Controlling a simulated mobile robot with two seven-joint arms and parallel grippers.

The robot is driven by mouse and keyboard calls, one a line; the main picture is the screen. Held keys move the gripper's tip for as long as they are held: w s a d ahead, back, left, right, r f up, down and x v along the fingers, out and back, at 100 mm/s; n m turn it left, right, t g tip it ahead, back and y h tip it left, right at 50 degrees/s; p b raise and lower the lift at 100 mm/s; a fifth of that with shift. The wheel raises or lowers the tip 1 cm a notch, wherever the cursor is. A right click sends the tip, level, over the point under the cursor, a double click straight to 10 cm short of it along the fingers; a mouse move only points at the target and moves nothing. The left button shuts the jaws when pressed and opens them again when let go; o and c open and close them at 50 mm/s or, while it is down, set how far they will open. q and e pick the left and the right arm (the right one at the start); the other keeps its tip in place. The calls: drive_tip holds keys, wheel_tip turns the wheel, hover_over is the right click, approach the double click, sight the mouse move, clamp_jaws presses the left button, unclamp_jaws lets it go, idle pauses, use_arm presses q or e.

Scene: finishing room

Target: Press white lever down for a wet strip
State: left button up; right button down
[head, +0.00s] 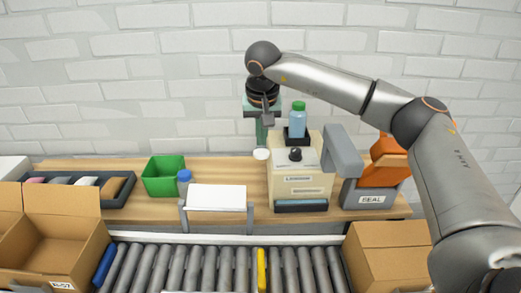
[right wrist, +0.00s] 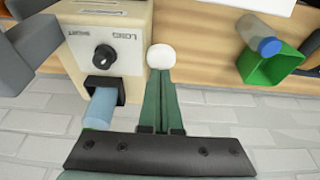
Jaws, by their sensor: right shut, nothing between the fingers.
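The beige dispenser (head: 299,175) with a black dial (head: 295,154) stands on the wooden bench. A white rounded knob (head: 261,154), which looks like the end of the white lever, sits at its left side. My right gripper (head: 261,145) points down above this knob, shut and empty. In the right wrist view, the green fingers (right wrist: 160,78) end right at the white knob (right wrist: 161,57); I cannot tell whether they touch it. The lever's shaft is hidden. A dark blue part (head: 301,205) lies at the dispenser's front. My left gripper is out of view.
A blue bottle with a green cap (head: 298,120) stands at the dispenser's back. A grey block (head: 341,150) and a SEAL unit (head: 371,199) are to the right. A green bin (head: 163,176) and a white panel (head: 217,197) are to the left. A roller conveyor (head: 200,267) runs in front.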

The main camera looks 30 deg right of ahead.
drive_tip(key=shift+f, duration=0.45)
idle(0.5)
